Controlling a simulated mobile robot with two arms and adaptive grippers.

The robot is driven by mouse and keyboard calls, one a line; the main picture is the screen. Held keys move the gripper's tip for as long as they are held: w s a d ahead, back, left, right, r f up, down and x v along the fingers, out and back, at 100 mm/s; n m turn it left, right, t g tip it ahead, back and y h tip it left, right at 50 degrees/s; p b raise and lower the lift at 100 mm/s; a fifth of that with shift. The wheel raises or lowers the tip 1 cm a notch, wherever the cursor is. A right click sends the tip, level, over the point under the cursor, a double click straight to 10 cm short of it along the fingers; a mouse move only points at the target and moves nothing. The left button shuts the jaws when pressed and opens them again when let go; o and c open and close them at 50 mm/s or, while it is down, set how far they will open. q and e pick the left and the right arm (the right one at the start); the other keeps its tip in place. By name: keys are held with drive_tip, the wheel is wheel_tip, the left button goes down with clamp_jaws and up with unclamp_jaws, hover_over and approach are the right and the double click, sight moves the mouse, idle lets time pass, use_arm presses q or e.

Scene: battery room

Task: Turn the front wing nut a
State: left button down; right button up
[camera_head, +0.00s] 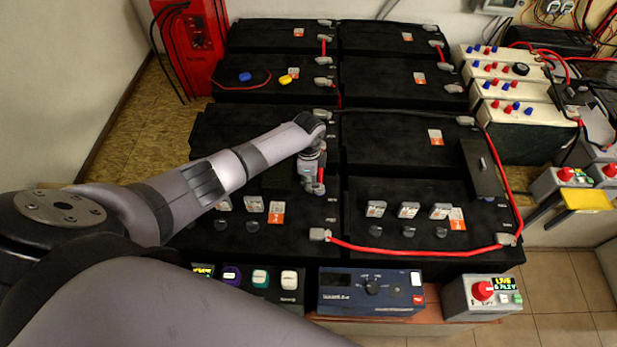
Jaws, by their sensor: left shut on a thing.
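My left arm comes in from the left and reaches across the black batteries. Its gripper (312,187) points down at the inner edge of the middle-left battery (235,125), beside a short red link cable (321,172). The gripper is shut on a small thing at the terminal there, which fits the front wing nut. The nut itself is hidden by the fingers and too small to make out. My right gripper is not in view.
A long red cable (410,252) runs along the front right battery. A blue meter box (371,292) and a grey box with a red knob (482,292) stand in front. A black block (481,168) lies at the right. A red cabinet (190,45) stands at the back left.

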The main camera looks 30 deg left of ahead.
use_arm(q)
drive_tip(key=shift+n, duration=0.5)
drive_tip(key=c, duration=1.7)
unclamp_jaws()
wheel_tip(320, 180, up, 12)
